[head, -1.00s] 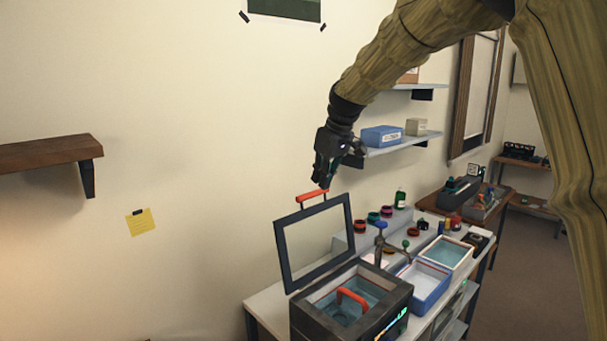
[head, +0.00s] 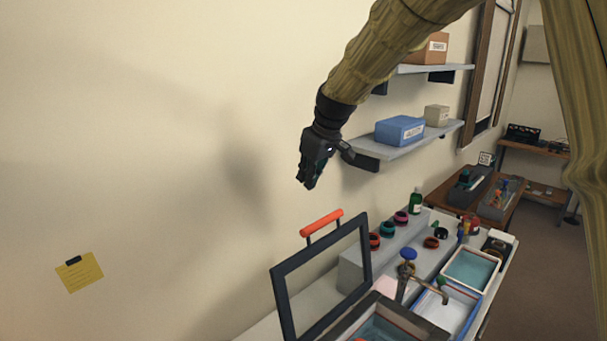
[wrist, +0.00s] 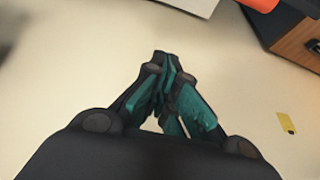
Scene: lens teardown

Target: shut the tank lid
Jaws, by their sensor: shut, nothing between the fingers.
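The tank lid (head: 277,293) is a dark frame with a clear pane. The tank (head: 352,323) shows only partly at the bottom of the head view, with bluish liquid inside. My gripper (head: 307,186) is shut and empty, in the air above the lid handle and apart from it. In the wrist view the closed fingers (wrist: 165,62) hold nothing. An orange-red piece (wrist: 262,3) at the top edge may be the lid handle.
Wall shelves (head: 415,142) with a blue box (head: 400,130) are close to the right of my gripper.

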